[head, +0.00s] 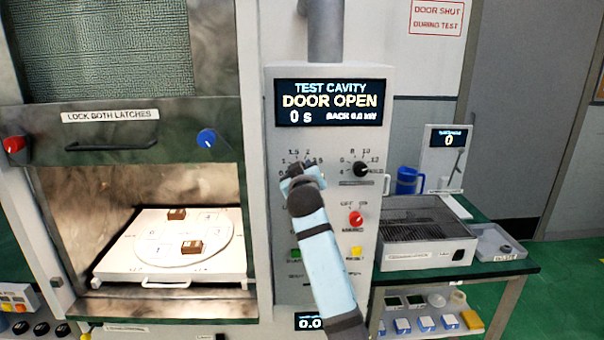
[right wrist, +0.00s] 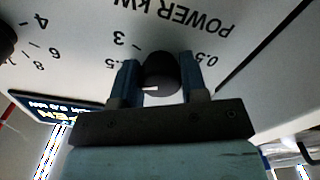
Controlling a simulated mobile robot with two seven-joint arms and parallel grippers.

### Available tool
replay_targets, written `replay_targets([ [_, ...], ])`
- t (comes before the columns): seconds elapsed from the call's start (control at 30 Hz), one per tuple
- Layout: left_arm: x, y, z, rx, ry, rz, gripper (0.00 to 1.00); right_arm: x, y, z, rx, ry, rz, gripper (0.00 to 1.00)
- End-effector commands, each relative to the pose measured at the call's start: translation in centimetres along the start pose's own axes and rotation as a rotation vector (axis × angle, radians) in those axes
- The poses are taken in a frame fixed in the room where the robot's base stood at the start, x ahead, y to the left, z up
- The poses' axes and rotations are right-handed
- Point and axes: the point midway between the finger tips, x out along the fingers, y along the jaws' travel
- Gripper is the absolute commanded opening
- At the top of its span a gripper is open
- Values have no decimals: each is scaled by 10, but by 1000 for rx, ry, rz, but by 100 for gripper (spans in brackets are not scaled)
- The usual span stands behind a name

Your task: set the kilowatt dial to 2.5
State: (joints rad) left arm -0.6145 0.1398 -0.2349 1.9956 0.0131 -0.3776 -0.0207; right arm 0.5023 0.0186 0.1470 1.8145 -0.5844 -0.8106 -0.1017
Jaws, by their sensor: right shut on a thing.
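The kilowatt dial (right wrist: 162,68) is a dark round knob under the "POWER KW" lettering, which appears upside down in the right wrist view. My right gripper (right wrist: 162,82) is shut on the dial, with one blue finger on each side. A white pointer mark on the knob points left in this view, roughly toward the side with the partly hidden "2.5" label; its exact reading cannot be told. In the head view my right gripper (head: 298,182) covers the dial on the control panel (head: 280,225). My left gripper is not in view.
Beside it is another black knob (head: 361,169), with a red-knobbed switch (head: 355,218) below. The display (head: 330,102) reads "DOOR OPEN" and 0 s. The open cavity at left holds a white tray (head: 120,272) with two brown blocks. A wire-topped box (head: 425,235) stands right.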

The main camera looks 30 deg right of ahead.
Motion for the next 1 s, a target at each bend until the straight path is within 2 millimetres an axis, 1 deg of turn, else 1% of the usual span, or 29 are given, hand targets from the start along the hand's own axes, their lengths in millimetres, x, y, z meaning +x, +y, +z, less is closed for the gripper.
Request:
replay_targets([
  [0.27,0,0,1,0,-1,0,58,0,0,0,0,0,-1,16],
  [0.3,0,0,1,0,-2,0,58,0,0,0,0,0,-1,47],
  [0.37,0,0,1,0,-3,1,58,0,0,0,-1,0,-1,61],
  [0.4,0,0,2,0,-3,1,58,0,0,0,-1,0,0,66],
  [0.67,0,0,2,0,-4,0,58,0,0,0,-1,0,0,66],
  [0.77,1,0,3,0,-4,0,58,-6,-1,1,-1,0,-1,66],
  [0.87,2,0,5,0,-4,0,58,-19,-1,1,0,1,-1,66],
  [1.0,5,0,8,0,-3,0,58,-49,-1,1,1,2,-1,66],
])
